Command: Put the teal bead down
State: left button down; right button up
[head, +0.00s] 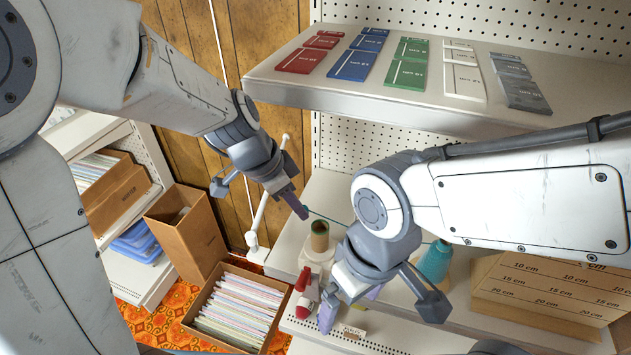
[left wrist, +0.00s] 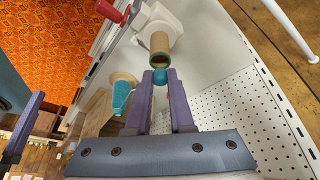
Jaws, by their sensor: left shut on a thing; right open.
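The teal bead (left wrist: 160,77) shows in the left wrist view between the tips of my left gripper's purple fingers (left wrist: 161,82). My left gripper (head: 298,208) is shut on it and is held in the air above the shelf. I cannot make out the bead in the head view. In the left wrist view the bead lines up just in front of a brown tube (left wrist: 160,44) on a white stand; the gap cannot be judged. My right gripper (head: 350,305) is open low over the shelf, its purple fingers apart, with nothing seen between them.
The brown tube (head: 319,236) stands on the lower shelf. A red and white object (head: 306,295) is in front of it, and a teal cone (head: 435,260) is to the right. A wooden measuring box (head: 545,290) is at the right. A box of cards (head: 237,308) stands below left.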

aim_at(320, 237)
pick_arm(q)
jog(key=shift+w+d+f+p, duration=0.3)
jog(key=shift+d+f, duration=0.3)
jog(key=shift+w+d+f+p, duration=0.25)
jog(key=shift+d+f, duration=0.35)
jog(key=shift+w+d+f+p, duration=0.3)
jog(key=shift+d+f, duration=0.3)
pick_arm(e)
notch_tip(320, 237, up, 3)
jog(key=shift+f, duration=0.2)
pick_arm(q)
jog(key=shift+f+b, duration=0.6)
jog(key=shift+b, duration=0.35)
pick_arm(e)
jog(key=shift+f, duration=0.95)
pick_arm(q)
jog(key=c, duration=0.8)
grip_release()
pick_arm(e)
jog(key=shift+r, duration=0.1)
